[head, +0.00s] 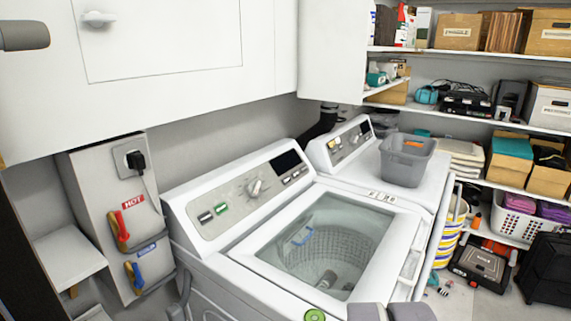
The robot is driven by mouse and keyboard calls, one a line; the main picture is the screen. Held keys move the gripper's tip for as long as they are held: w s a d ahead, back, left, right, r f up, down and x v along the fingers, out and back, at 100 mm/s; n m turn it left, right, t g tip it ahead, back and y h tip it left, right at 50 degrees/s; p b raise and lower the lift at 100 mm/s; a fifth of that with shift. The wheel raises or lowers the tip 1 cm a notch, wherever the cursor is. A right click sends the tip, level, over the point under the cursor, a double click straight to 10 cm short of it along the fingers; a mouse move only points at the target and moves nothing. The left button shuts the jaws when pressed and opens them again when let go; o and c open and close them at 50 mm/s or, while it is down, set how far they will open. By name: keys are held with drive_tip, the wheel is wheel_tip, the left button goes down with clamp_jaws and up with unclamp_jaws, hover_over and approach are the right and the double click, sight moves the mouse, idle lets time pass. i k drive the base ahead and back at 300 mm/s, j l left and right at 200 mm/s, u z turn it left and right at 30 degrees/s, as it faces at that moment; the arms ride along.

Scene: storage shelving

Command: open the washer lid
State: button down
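The white washer (235,290) stands in the centre foreground with its control panel (245,190) at the back. Its lid (318,243) has a large glass pane in a white frame and lies flat, shut on top. The drum shows through the glass. A pale handle-like recess (411,262) is at the lid's right edge.
A second white machine (362,165) stands behind, with a grey bin (407,160) on it. White cabinets (160,45) hang above the washer. Loaded shelves (480,55) fill the right.

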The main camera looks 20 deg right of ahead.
sight(377, 283)
drive_tip(key=l+z, duration=0.85)
drive_tip(key=l, duration=0.15)
drive_tip(key=i+l+z, duration=0.25)
drive_tip(key=i+l, duration=0.5)
